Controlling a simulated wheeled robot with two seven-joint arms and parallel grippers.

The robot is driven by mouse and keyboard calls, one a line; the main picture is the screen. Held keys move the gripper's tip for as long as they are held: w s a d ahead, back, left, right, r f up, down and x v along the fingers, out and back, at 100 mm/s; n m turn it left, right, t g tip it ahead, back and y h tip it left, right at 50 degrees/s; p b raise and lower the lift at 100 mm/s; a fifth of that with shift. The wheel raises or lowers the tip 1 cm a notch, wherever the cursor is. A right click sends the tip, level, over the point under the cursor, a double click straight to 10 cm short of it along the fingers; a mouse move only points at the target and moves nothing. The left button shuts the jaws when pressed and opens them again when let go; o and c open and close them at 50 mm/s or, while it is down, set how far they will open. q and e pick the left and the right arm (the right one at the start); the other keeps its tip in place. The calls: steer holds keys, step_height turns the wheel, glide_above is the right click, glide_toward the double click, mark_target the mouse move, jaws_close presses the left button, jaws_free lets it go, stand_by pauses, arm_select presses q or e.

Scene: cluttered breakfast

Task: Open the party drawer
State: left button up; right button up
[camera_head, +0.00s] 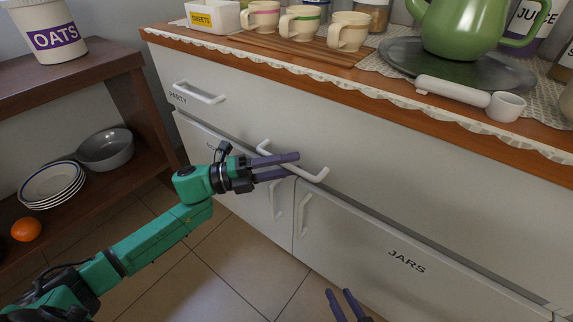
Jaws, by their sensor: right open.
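The PARTY label (178,98) is on the upper left of the white cabinet front, beside a white bar handle (199,92). The upper drawer front there looks flush and closed. My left gripper (294,164) is at a second white bar handle (313,176), farther right on the upper front. Its two dark fingers are apart and overlap this handle, covering its middle. I cannot tell whether they grip it. My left gripper is to the right of and below the PARTY handle, clear of it. My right gripper (340,293) is open and empty at the bottom edge.
The lower doors have two upright handles, and one door is marked JARS (406,260). The wooden countertop (230,42) holds cups, a green teapot (468,28) and a tray.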

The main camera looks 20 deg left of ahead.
arm_select(q)
jaws_close()
stand_by(1.2)
